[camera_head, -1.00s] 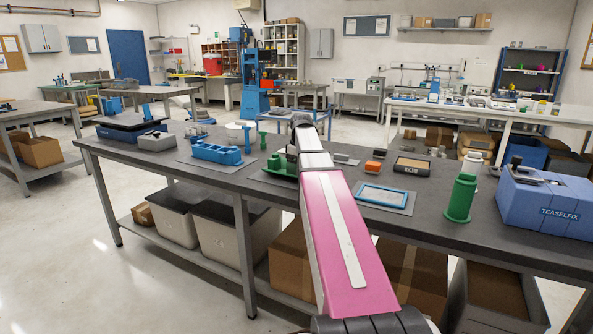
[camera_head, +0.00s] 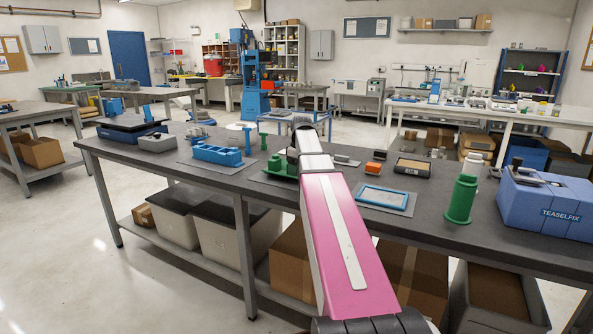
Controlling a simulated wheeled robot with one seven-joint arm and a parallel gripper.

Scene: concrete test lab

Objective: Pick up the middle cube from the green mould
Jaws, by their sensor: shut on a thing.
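The green mould (camera_head: 276,168) lies on a grey mat near the middle of the long dark workbench. My pink and white arm reaches over the bench and covers the mould's right part. Only a small dark part of my gripper (camera_head: 292,156) shows, at the left edge of the arm, directly over the mould. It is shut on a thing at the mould. The fingertips and the thing between them are hidden, and I cannot make out the single cubes in the mould.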

